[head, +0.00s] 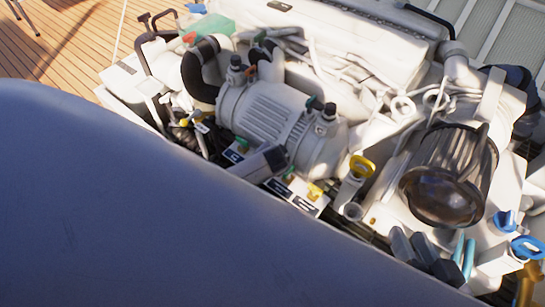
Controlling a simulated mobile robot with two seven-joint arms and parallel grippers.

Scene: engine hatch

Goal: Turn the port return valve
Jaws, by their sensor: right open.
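Small valves with coloured handles stand beside dark label plates at the engine's near side. One handle is yellow (315,191) and one is green (290,173). A larger yellow handle (361,166) stands to their right. The label text is too small to read, so I cannot tell which is the port return valve. What looks like my right gripper (413,247) shows as grey fingers at the lower right, apart from these handles; it is open, and its lower part is hidden. I cannot make out my left gripper.
A white engine (265,112) fills the middle. A dark ribbed cylinder (450,175) stands at right, with a blue handle (527,248) near the right edge. A grey block (258,166) partly covers the label row. A large blue-grey shape hides the lower left. Wooden deck (65,40) lies beyond.

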